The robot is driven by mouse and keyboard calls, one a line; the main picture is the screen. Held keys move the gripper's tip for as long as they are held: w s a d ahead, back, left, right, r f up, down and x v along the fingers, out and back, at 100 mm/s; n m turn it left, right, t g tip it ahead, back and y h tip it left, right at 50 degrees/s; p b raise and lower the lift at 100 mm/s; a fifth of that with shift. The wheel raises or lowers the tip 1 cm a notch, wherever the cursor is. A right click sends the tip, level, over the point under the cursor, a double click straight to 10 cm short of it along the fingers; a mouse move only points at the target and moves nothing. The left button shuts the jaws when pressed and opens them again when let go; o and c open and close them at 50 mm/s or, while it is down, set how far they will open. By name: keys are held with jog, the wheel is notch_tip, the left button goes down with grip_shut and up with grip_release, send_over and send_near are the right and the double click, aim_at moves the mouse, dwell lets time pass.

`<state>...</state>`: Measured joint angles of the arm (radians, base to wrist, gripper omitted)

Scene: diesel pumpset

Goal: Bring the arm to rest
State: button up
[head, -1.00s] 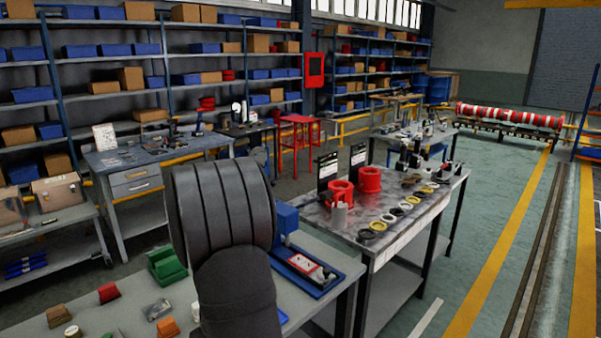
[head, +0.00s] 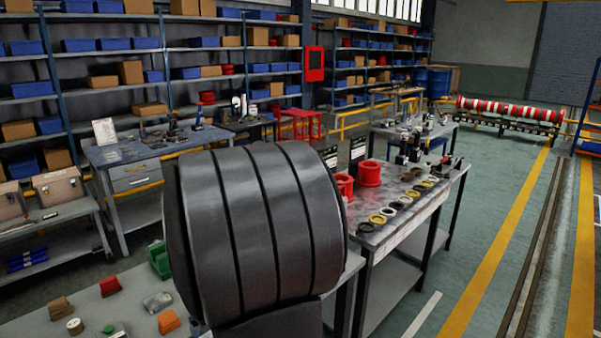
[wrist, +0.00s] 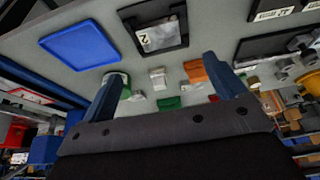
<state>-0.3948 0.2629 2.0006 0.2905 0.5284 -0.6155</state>
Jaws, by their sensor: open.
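My gripper (wrist: 163,68) is open in the wrist view, its two blue fingers apart with nothing held between them. Beyond the fingers the wrist view shows a grey bench top, tilted, with a blue tray (wrist: 80,45), a black tray (wrist: 158,32) holding a packet, an orange block (wrist: 195,71) and a red block (wrist: 213,98). The fingers appear apart from these things; the exact distance cannot be told. In the head view a thick ribbed dark link of my arm (head: 255,230) fills the lower middle. My gripper is not visible there.
In the head view a red block (head: 110,286), an orange block (head: 168,321) and a green bin (head: 159,260) are on the near bench. A metal table (head: 400,235) with red parts and rings stands right of my arm. The floor (head: 480,220) farther right is clear.

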jog(key=x, duration=1.1)
jog(key=shift+w, duration=0.15)
notch_tip(320, 180, up, 4)
jog(key=shift+d+r, duration=0.15)
jog(key=d+r, duration=0.6)
jog(key=d, duration=0.5)
jog(key=w+a, duration=0.4)
jog(key=w, duration=0.2)
jog(key=w+a, duration=0.4)
jog(key=w, duration=0.3)
jog(key=w+a, duration=0.4)
jog(key=w, duration=0.2)
jog(key=shift+w+a, duration=0.15)
jog(key=shift+a, duration=0.05)
